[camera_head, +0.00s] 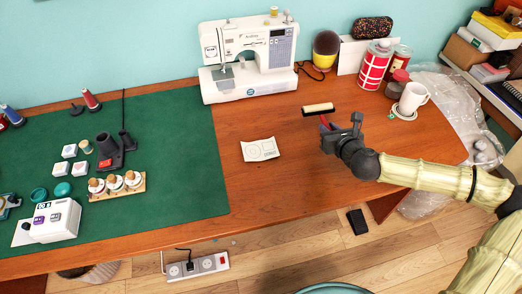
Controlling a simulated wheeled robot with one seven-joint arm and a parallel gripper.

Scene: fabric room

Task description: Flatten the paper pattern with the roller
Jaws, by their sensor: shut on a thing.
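The paper pattern (260,149) is a small white sheet with faint printed lines. It lies on the bare wooden table, just right of the green mat, and its edges look slightly curled. The roller (318,109) has a pale cream cylinder and a red handle. My gripper (328,126) is shut on the roller's handle, to the right of the paper and apart from it. The roller appears to be above the table, but the height is hard to tell. The gripper's fingers partly hide the handle.
A white sewing machine (248,60) stands behind the paper. A red-and-white canister (375,65), a white mug (411,99) and plastic wrap (450,95) crowd the right rear. The green mat (170,120) holds small items on the left. Wood around the paper is clear.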

